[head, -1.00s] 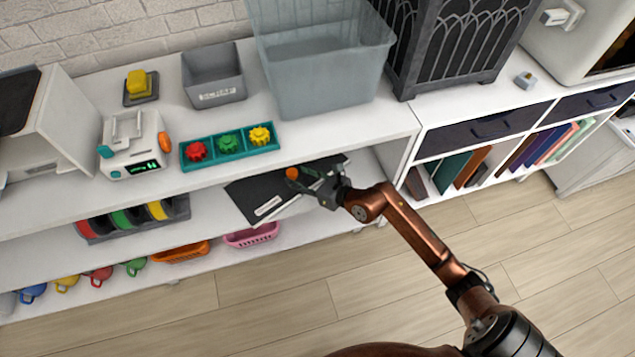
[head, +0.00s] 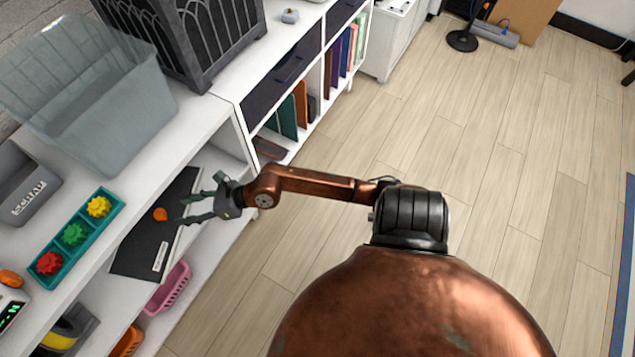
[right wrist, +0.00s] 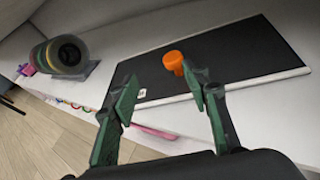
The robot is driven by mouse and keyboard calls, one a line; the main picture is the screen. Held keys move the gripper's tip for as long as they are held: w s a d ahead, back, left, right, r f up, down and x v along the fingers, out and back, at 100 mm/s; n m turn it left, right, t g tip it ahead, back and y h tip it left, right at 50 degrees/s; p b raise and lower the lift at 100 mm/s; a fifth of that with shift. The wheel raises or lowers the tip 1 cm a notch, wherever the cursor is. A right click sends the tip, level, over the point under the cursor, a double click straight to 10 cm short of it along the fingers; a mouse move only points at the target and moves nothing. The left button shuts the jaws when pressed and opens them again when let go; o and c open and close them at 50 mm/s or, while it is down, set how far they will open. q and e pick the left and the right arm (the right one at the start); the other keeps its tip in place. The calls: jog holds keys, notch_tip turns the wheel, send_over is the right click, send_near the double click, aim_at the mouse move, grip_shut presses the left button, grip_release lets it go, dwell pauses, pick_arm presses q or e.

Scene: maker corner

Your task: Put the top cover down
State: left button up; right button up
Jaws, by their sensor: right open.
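The top cover appears to be the dark flat panel (head: 146,247) with a white label and an orange knob (head: 160,214). My left gripper is not in view.
Above the panel, the white top holds a teal tray (head: 87,248) of coloured gears, a grey clear bin (head: 110,125) and a dark lattice case (head: 200,45). A pink basket (head: 168,289) sits on a lower shelf. The wooden floor (head: 480,130) at right is open.

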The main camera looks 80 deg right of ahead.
jog(key=s+d+r+m+t+h, duration=0.1)
jog(key=s+r+m+t, duration=0.45)
jog(key=r+m, duration=0.4)
jog(key=s+d+f+m+g+h, duration=0.1)
jog(key=s+d+f+m+h, duration=0.1)
jog(key=s+d+m+h, duration=0.6)
jog(key=s+d+f+m+g+h, duration=0.2)
jog(key=s+d+f+m+g, duration=0.45)
jog(key=f+m, duration=0.45)
jog(key=s+a+f+m+g+y, duration=0.2)
jog(key=s+f+m+g, duration=0.35)
jog(key=s+f, duration=0.55)
jog(key=s+a+f+m+g+y, duration=0.1)
jog(key=s+a+f+g+y, duration=0.1)
jog(key=s+a, duration=0.4)
jog(key=s+a+f+m+g+y, duration=0.2)
jog(key=s+a, duration=0.5)
jog(key=s, duration=0.4)
jog(key=shift+s+a+f+g+y, duration=0.2)
jog(key=shift+s+f+g+y, duration=0.05)
jog(key=shift+f+g+y, duration=0.55)
jog(key=shift+c, duration=0.5)
